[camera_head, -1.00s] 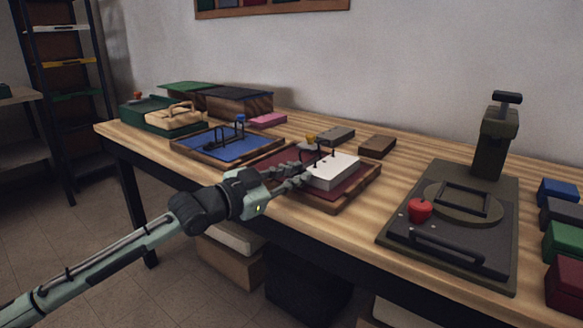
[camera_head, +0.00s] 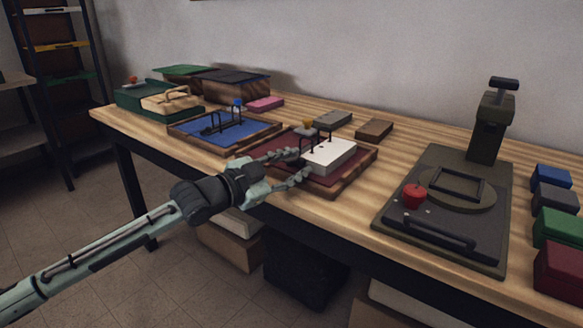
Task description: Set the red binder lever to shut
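The red binder (camera_head: 342,182) lies open on the table, a dark red board with a wooden-looking edge. A white paper block (camera_head: 328,154) sits on it, with thin dark rings standing at the block. A yellow knob (camera_head: 308,122) shows behind the rings; I cannot tell whether it belongs to the lever. A small dark part lies by the block's left end, partly hidden by my fingers. My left gripper (camera_head: 302,164) is over the binder's near left part, its fingers spread apart and nothing seen between them. I cannot tell if it touches the binder. My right gripper is not in view.
A blue binder (camera_head: 228,136) with a blue knob lies to the left, and a green box (camera_head: 140,102) beyond it. A dark press (camera_head: 440,220) with a red knob stands to the right. Small blocks lie behind the binder and at the right edge.

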